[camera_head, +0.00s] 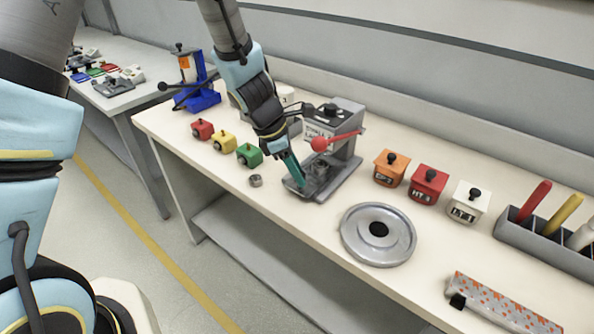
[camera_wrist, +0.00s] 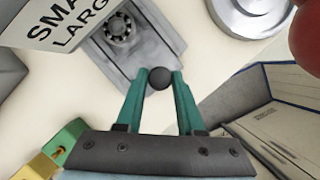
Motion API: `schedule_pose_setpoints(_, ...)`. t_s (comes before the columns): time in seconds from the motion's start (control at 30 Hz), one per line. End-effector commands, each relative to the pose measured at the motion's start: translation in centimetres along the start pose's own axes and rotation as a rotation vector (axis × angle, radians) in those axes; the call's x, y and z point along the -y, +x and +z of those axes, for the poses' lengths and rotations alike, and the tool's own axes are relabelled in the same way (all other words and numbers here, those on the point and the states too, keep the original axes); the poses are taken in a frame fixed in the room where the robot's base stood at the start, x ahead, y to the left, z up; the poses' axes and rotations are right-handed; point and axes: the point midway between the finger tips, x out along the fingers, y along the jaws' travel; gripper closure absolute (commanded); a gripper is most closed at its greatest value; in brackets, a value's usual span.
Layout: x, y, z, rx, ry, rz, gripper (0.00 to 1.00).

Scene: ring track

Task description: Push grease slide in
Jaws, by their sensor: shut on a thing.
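The grease slide (camera_wrist: 140,62) is a grey flat slide at the foot of the grey greasing machine (camera_head: 345,150). In the wrist view my gripper's teal fingers (camera_wrist: 160,84) are closed around the black ball knob (camera_wrist: 161,78) at the slide's outer end. A bearing (camera_wrist: 119,28) sits on the slide, further in toward the machine. In the head view my gripper (camera_head: 297,180) is low at the machine's front left, and its fingers hide the knob. The machine has a white label and a lever with a red ball (camera_head: 320,144).
A small metal ring (camera_head: 256,181) lies left of the machine. Red (camera_head: 203,129), yellow (camera_head: 224,141) and green (camera_head: 249,155) blocks stand further left. A round grey plate (camera_head: 378,234) is in front at right, and orange (camera_head: 390,168), red (camera_head: 428,184) and white (camera_head: 468,202) boxes stand behind it.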

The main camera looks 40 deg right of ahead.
Motion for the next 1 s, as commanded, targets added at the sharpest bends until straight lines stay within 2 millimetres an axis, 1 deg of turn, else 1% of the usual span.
schedule_pose_setpoints(0.03, 0.0, -0.01, 0.0, 0.0, 0.0, 0.0, 0.81)
schedule_pose_setpoints(0.2, 0.0, -0.01, 0.0, 0.0, 0.0, 0.0, 1.0)
schedule_pose_setpoints(1.0, -0.01, -0.02, 0.01, 0.0, 0.0, 0.0, 1.0)
